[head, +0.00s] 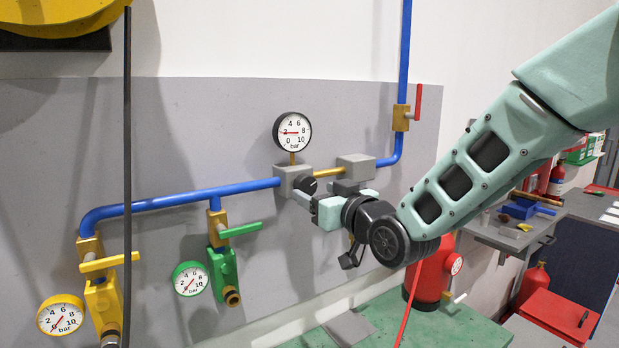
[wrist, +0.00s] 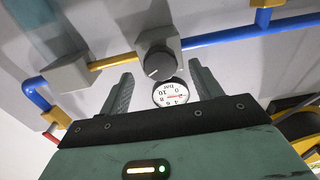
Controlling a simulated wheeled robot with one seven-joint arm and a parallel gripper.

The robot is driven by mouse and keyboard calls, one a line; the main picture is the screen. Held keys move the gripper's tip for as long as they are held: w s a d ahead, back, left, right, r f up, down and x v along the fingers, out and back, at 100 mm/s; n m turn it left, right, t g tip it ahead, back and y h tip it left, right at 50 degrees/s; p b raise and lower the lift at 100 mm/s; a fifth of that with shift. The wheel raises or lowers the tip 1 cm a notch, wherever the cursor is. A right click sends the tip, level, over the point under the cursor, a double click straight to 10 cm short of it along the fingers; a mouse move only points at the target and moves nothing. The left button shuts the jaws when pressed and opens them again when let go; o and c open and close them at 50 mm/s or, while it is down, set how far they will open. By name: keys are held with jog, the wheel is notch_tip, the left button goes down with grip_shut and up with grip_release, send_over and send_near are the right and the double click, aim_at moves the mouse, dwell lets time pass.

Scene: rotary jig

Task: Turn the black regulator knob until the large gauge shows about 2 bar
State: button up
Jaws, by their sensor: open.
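The black regulator knob (head: 306,184) sits on a grey block on the wall panel; it also shows in the wrist view (wrist: 157,64), with a pale mark on its face. The large gauge (head: 292,131) stands above the block, its red needle pointing left, at about 2 bar. In the wrist view the gauge (wrist: 170,94) appears upside down below the knob. My gripper (head: 307,197) is open at the knob. In the wrist view its fingertips (wrist: 162,69) are on either side of the knob, apart from it. I cannot tell the exact depth gap.
Blue pipe (head: 165,198) runs left from the regulator block. A yellow valve (head: 104,290) and a green valve (head: 223,262), each with a small gauge, hang at the left. A red-handled valve (head: 403,116) is up right. A black cable (head: 127,130) hangs at left.

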aim_at(308, 189)
jog(key=shift+p+x, duration=0.7)
jog(key=shift+x, duration=1.25)
jog(key=shift+c, duration=0.2)
jog(key=c, duration=0.9)
jog(key=shift+f, duration=0.1)
jog(key=shift+f+m+b, duration=0.1)
jog(key=shift+m+b, duration=0.2)
jog(key=shift+b, duration=1)
jog(key=shift+m, duration=0.3)
